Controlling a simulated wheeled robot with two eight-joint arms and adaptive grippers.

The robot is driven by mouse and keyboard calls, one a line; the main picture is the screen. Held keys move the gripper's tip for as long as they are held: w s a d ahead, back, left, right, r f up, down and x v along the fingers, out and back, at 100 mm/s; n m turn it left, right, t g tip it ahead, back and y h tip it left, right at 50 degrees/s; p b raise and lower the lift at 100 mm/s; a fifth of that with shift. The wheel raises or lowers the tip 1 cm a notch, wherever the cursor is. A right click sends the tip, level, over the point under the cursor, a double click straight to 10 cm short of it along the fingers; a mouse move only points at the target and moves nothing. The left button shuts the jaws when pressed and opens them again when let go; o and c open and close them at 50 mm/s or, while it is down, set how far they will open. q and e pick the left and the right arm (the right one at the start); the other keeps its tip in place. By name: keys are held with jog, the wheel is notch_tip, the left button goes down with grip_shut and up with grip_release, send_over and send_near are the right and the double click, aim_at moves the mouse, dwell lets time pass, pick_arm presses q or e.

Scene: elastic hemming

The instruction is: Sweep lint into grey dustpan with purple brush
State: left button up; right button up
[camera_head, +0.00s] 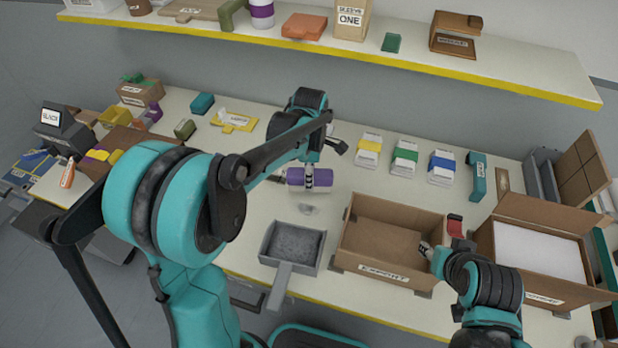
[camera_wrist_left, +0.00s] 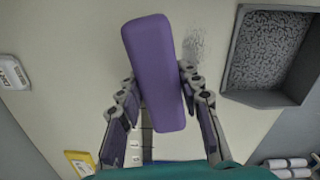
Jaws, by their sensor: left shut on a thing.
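My left gripper (camera_head: 309,176) is shut on the purple brush (camera_head: 322,179) above the table. In the left wrist view, the brush (camera_wrist_left: 152,60) lies lengthwise between the two fingers, slightly tilted. A small grey patch of lint (camera_head: 309,209) lies on the table just in front of the brush. It also shows beside the brush in the left wrist view (camera_wrist_left: 197,42). The grey dustpan (camera_head: 280,284) lies nearer the table's front edge, its handle toward me. My right gripper (camera_head: 430,250) is at the right wall of the EXPORT box; its finger opening is unclear.
The open EXPORT cardboard box (camera_head: 390,274) stands right of the dustpan. Another carton (camera_head: 535,292) with white content is farther right. Labelled card stacks (camera_head: 405,157) stand behind. A shelf (camera_head: 400,61) with a yellow edge runs above the table's back.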

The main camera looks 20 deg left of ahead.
pick_arm(q)
jog(key=shift+f, duration=0.1)
jog(key=shift+f+b, duration=0.75)
jog(key=shift+f, duration=0.25)
jog(key=shift+s+f+b, duration=0.1)
jog(key=shift+f+b, duration=0.35)
jog(key=shift+f, duration=0.15)
jog(key=shift+s+r, duration=0.15)
jog(key=shift+s, duration=1.55)
